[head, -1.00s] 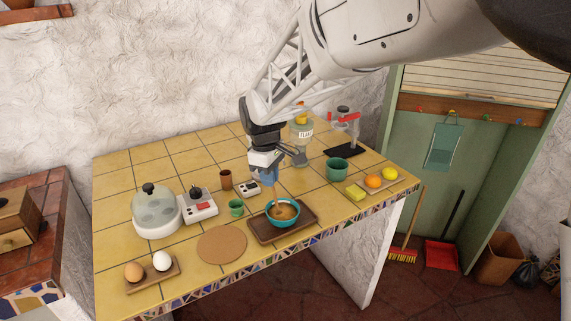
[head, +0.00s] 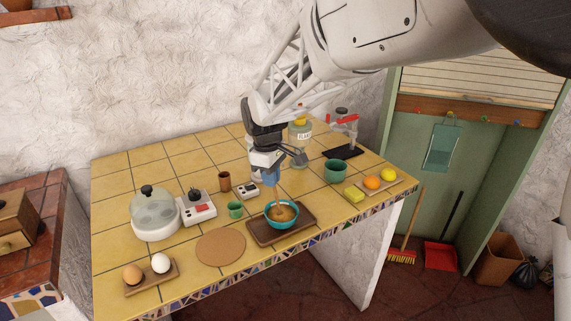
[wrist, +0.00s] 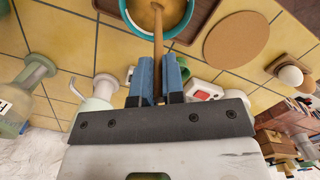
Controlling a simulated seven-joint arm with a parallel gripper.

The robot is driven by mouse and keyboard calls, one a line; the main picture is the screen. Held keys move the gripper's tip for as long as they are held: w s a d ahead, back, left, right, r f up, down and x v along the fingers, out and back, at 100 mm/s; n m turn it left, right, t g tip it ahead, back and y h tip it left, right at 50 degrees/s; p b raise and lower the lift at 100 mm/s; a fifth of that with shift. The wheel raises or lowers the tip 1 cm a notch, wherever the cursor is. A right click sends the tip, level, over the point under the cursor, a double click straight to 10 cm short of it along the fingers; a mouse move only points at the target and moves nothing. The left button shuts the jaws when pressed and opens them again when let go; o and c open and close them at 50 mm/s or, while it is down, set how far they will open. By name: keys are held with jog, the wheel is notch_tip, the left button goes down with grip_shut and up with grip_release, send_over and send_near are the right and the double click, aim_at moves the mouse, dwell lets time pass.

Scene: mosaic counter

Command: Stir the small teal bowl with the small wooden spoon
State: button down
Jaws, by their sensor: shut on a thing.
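The small teal bowl (head: 268,218) holds a brown-orange content and stands on a dark wooden tray (head: 296,232). My gripper (head: 270,180) is above the bowl, pointing down. In the wrist view my gripper's blue fingers (wrist: 160,75) are shut on the handle of the wooden spoon (wrist: 158,38). The spoon's lower end reaches into the teal bowl, which shows at the top of the wrist view (wrist: 126,14). The spoon's tip is hidden in the content or cut off by the frame edge.
A round cork mat (head: 220,247), a small green cup (head: 235,209) and a brown cup (head: 224,181) stand left of the tray. A larger green pot (head: 336,172) and a yellow block (head: 353,195) stand to the right. A bottle (head: 299,140) is behind my gripper.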

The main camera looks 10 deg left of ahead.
jog(key=shift+w+r, duration=0.1)
jog(key=shift+r, duration=0.05)
dwell(0.4)
jog(key=shift+w+a+r, duration=0.1)
jog(key=shift+a+r, duration=0.15)
jog(key=shift+r, duration=1.05)
jog(key=shift+a+r, duration=0.2)
jog(key=shift+r, duration=1.2)
notch_tip(320, 180, up, 4)
jog(key=shift+f, duration=0.15)
